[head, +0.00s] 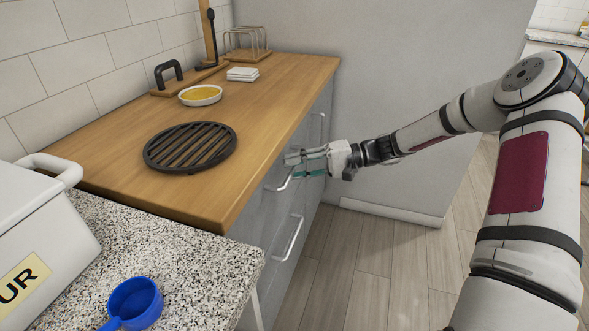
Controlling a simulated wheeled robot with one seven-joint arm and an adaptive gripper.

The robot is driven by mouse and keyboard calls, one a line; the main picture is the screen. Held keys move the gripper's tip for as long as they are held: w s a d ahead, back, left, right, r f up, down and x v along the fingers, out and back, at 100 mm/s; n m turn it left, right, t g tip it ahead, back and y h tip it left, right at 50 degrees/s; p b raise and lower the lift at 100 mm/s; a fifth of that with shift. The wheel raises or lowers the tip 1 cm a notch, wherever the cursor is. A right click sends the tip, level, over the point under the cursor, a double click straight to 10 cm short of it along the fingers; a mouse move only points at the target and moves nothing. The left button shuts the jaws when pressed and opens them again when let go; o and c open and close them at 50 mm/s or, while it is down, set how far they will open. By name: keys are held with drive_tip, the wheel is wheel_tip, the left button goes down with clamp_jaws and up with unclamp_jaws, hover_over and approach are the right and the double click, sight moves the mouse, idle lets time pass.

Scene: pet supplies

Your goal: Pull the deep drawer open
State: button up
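A grey cabinet front under the wooden counter has several metal bar handles. The upper near drawer's handle (280,181) is just below and left of my gripper's fingertips. A larger handle (289,239) sits lower on the front, on what looks like the deep drawer (276,258). The drawer fronts look closed and flush. My gripper (294,164) is beside the cabinet front at the upper handle's height, pointing left. Its two fingers appear spread with nothing between them. Whether a fingertip touches the upper handle cannot be told.
Another handle (319,124) is farther along the front. The wooden counter (268,112) holds a black grate (190,147), a yellow-filled dish (200,95) and a toast rack (247,45). A blue scoop (135,302) lies on the speckled counter. The floor (370,262) before the drawers is clear.

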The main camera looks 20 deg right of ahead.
drive_tip(key=shift+w+a, duration=0.1)
drive_tip(key=shift+a, duration=0.2)
clamp_jaws()
drive_tip(key=shift+d, duration=0.15)
drive_tip(key=s+d+p, duration=0.2)
drive_tip(key=s+d, duration=0.8)
drive_tip(key=d, duration=0.4)
drive_tip(key=s+d+p, duration=0.3)
drive_tip(key=s+d, duration=0.8)
drive_tip(key=d, duration=0.3)
drive_tip(key=shift+d+p, duration=0.3)
unclamp_jaws()
